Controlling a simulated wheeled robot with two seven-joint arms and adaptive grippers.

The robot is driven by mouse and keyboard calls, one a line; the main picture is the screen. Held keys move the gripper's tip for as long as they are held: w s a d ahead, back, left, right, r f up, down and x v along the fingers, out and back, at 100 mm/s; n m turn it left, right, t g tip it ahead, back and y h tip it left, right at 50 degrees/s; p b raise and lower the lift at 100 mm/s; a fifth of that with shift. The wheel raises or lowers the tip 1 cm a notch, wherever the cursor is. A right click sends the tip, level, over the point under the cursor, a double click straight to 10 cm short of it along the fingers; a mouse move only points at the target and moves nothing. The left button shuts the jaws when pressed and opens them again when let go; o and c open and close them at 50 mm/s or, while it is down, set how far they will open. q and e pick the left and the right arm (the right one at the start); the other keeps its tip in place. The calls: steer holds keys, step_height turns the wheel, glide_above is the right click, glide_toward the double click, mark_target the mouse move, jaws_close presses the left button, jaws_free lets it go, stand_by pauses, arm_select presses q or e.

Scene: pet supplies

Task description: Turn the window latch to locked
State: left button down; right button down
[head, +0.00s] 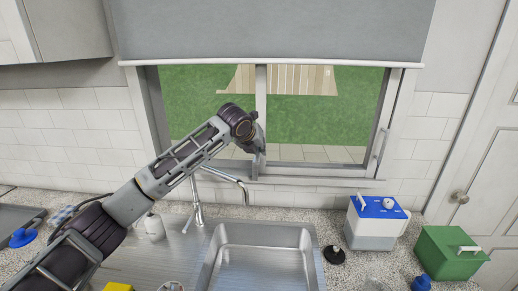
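The window (322,165) is above the sink, with a centre post (261,92) between two panes. My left arm reaches in from the lower left, and my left gripper (258,148) is at the lower part of the centre post. The gripper is small and seen from behind, so whether its fingers are open or shut does not show. No separate latch can be made out at the post; the gripper and wrist cover that spot. A pale upright handle (383,146) is on the window's right frame, well away from the gripper. My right gripper is not in view.
A steel sink (262,234) with a curved faucet (197,207) is below the arm. A blue-and-white box (372,229), a green box (448,255) and a black stopper (334,255) stand on the counter at right. A grey blind (270,30) covers the window's top.

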arm_select(q)
steer(key=shift+f, duration=0.15)
steer(key=shift+w+f+m+t+h+b, duration=0.2)
steer(key=shift+w+f+t+b, duration=0.25)
steer(key=shift+t+b, duration=0.7)
steer(key=shift+w+f+m+t+h+b, duration=0.15)
steer(key=shift+w+f+t+b, duration=0.25)
steer(key=shift+t+b, duration=0.7)
steer(key=shift+w+f+m+t+h+b, duration=0.1)
steer(key=shift+w+f+m+t+b, duration=0.3)
steer(key=shift+t+b, duration=0.7)
steer(key=c, duration=1.5)
jaws_free()
steer(key=shift+o, duration=0.2)
steer(key=shift+s, duration=0.2)
